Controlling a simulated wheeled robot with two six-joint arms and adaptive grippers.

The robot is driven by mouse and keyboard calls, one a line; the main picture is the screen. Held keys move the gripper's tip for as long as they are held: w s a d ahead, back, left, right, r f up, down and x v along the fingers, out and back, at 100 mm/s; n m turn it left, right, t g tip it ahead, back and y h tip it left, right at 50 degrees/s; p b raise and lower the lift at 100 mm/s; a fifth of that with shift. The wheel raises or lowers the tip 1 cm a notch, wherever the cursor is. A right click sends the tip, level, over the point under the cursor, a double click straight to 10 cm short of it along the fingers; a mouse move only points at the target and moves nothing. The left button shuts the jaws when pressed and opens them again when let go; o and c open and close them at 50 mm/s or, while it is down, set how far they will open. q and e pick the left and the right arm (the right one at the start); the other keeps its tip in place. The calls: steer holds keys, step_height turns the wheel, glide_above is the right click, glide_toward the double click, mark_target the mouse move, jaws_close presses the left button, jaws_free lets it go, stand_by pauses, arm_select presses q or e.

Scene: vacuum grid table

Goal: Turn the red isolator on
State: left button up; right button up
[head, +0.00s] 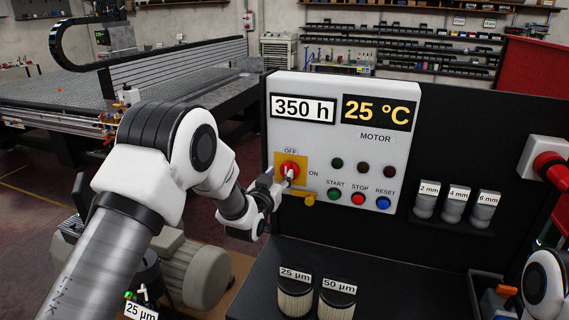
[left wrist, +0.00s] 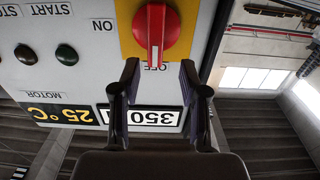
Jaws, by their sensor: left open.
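The red isolator (head: 289,169) is a rotary knob on a yellow plate (head: 283,181) at the left of the light grey control panel (head: 325,143). It also shows upside down in the left wrist view (left wrist: 172,32), where the white-marked end of its handle points at the OFF label. ON is printed to the plate's side. My left gripper (head: 278,186) is in front of the plate; in the left wrist view its open, empty fingers (left wrist: 159,72) flank the OFF label, just short of the knob. I cannot tell whether they touch the panel. My right gripper is out of view.
Green, red and blue buttons (head: 358,198) and lamps (head: 363,168) sit right of the isolator. Labelled filters (head: 337,299) stand on the dark shelf below.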

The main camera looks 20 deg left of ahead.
mark_target(286, 168)
arm_select(q)
steer(key=w, duration=0.1)
steer(key=w+p, duration=0.1)
steer(key=w+d, duration=0.1)
steer(key=w, duration=0.1)
steer(key=shift+d+r, duration=0.1)
steer(key=shift+r, duration=0.25)
steer(key=shift+w+a+f, duration=0.1)
steer(key=shift+a+f, duration=0.15)
steer(key=shift+a, duration=0.05)
steer(key=c, duration=0.3)
jaws_close()
steer(key=shift+d, duration=0.1)
